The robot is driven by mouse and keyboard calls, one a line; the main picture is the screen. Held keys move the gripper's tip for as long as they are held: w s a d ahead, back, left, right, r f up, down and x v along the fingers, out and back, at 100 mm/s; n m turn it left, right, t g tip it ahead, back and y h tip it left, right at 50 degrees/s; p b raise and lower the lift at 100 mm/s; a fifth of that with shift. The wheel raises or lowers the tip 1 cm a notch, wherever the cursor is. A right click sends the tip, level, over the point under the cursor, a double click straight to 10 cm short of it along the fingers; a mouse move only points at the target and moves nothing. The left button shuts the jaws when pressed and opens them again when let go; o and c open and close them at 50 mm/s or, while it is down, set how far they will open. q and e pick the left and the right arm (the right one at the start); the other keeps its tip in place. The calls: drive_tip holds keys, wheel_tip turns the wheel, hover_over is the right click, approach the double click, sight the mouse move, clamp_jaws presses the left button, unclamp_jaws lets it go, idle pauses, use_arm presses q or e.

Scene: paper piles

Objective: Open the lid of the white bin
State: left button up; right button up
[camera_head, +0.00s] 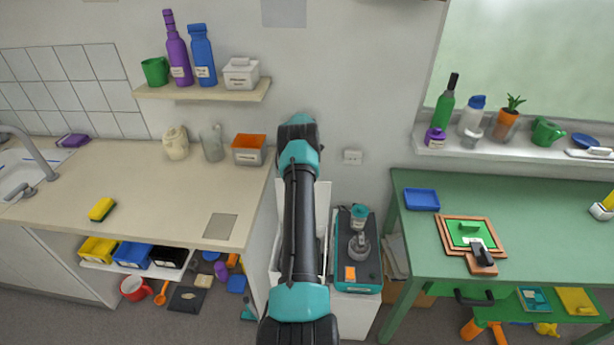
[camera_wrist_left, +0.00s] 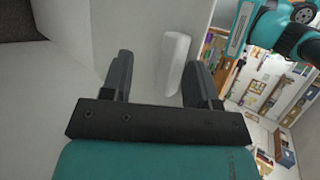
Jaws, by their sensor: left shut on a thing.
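The white bin (camera_head: 276,262) stands between the beige counter and the green table. My left arm hides much of it in the head view. A pale upright panel, seemingly its raised lid (camera_head: 323,205), shows behind the arm. In the left wrist view, a white bar like a handle (camera_wrist_left: 174,62) lies between the dark fingers of my left gripper (camera_wrist_left: 160,80), against a pale flat surface. The left gripper is shut on this bar. Its fingers are hidden in the head view. My right gripper is not in view.
The beige counter (camera_head: 130,185) is on the left, with a yellow sponge (camera_head: 102,209). A teal device (camera_head: 370,265) on a white cabinet stands right of the bin, close to my arm. The green table (camera_head: 550,235) is farther right. A wall shelf (camera_head: 205,91) hangs above.

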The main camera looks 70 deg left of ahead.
use_arm(q)
drive_tip(key=shift+s+d+f, duration=0.1)
drive_tip(key=shift+d+f, duration=0.1)
drive_tip(key=shift+f, duration=0.7)
drive_tip(key=o, duration=1.1)
drive_tip(key=shift+a+r, duration=0.1)
drive_tip(key=shift+c, duration=0.2)
drive_tip(key=shift+r, duration=0.25)
drive_tip(key=shift+c, duration=0.9)
wheel_tip(320, 180, up, 3)
drive_tip(key=shift+r, duration=0.2)
drive_tip(key=shift+c, duration=0.9)
drive_tip(key=s+d, duration=0.1)
drive_tip(key=d, duration=0.6)
drive_tip(key=s+d+r, duration=0.1)
drive_tip(key=s+d, duration=0.1)
drive_tip(key=d, duration=0.6)
drive_tip(key=shift+s+d+r, duration=0.25)
drive_tip(key=shift+d+r, duration=0.05)
